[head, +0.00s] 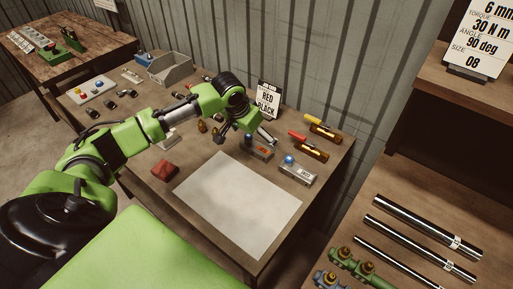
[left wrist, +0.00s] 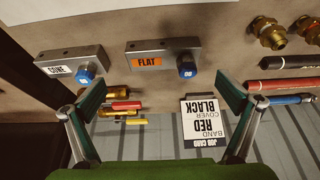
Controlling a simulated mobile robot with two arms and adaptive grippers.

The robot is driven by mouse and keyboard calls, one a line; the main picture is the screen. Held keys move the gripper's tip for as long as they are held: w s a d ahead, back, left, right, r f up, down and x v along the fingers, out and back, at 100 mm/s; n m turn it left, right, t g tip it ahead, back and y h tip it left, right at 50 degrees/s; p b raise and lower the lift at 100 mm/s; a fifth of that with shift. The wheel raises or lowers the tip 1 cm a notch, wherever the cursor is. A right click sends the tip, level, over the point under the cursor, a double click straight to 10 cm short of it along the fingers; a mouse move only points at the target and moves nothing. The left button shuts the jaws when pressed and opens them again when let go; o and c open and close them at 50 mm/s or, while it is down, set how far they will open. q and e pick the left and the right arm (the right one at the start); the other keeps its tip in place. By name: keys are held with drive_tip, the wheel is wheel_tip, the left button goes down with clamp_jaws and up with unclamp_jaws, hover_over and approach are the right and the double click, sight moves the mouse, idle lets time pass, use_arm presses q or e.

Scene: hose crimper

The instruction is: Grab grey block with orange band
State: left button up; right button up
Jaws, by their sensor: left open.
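The grey block with an orange band (left wrist: 150,46) lies on the table in the left wrist view. Its orange label reads FLAT and a blue knob sits at its right end. In the head view the same block (head: 258,153) is partly covered by my left gripper. My left gripper (head: 243,135) is open and empty above the table, close to the block. In the left wrist view its two fingers (left wrist: 163,98) are spread wide, with the block beyond them and between their lines. My right gripper is not in view.
A similar grey block with a white label (head: 297,171) lies to the right. A white sheet (head: 237,203) and a red block (head: 165,170) lie in front.

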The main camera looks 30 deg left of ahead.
sight(257, 146)
use_arm(q)
drive_tip(key=x, duration=0.1)
drive_tip(key=p+x, duration=0.1)
drive_tip(key=x, duration=0.2)
drive_tip(key=shift+s+a+f+p, duration=0.1)
drive_tip(key=shift+s+a+p, duration=0.15)
drive_tip(key=shift+a+p, duration=0.1)
drive_tip(key=shift+w+f, duration=0.3)
drive_tip(key=shift+f, duration=0.3)
drive_tip(key=shift+r, duration=0.1)
drive_tip(key=c, duration=1.4)
